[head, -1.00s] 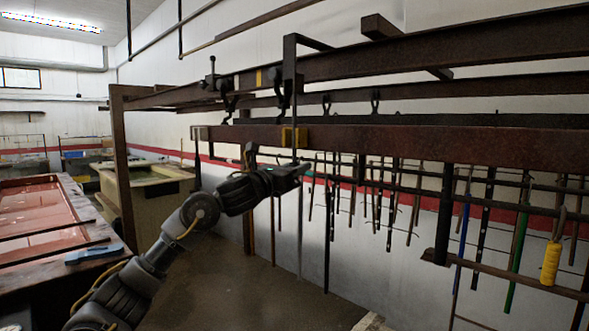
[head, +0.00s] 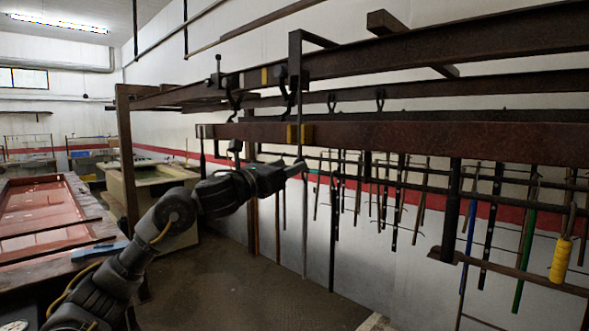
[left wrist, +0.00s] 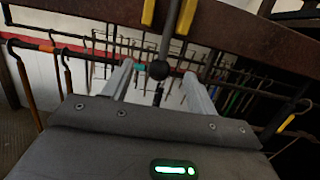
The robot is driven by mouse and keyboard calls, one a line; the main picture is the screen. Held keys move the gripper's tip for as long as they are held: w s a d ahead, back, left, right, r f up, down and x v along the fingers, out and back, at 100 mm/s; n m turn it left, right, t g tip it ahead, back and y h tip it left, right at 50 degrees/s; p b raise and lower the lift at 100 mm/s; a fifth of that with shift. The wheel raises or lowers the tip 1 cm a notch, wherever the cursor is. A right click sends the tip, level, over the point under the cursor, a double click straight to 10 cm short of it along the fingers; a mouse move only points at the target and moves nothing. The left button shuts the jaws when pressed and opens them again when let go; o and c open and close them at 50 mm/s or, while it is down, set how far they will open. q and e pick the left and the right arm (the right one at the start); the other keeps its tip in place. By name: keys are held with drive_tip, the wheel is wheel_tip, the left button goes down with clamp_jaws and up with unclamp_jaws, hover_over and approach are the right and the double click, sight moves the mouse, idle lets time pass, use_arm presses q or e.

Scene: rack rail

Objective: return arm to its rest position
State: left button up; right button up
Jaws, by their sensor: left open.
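My left arm comes in from the lower left in the head view. Its gripper (head: 296,168) is just below the rusty rail (head: 420,138), close to a dark vertical bar (head: 299,80) that hangs past the yellow-marked part of the rail. In the left wrist view my two grey fingers (left wrist: 158,85) are spread apart. A dark rod ending in a round black ball (left wrist: 158,70) shows between or beyond them; I cannot tell how far away it is. I see nothing gripped. My right gripper is not in view.
Hanging rods and tools fill the rack to the right, among them a yellow-handled tool (head: 560,260). A rusty post (head: 127,160) stands at the left. A bench with red panels (head: 45,215) is at the far left. The floor (head: 230,280) below the gripper looks clear.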

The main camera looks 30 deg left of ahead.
use_arm(q)
drive_tip(key=shift+s+a, duration=0.15)
drive_tip(key=shift+s, duration=0.4)
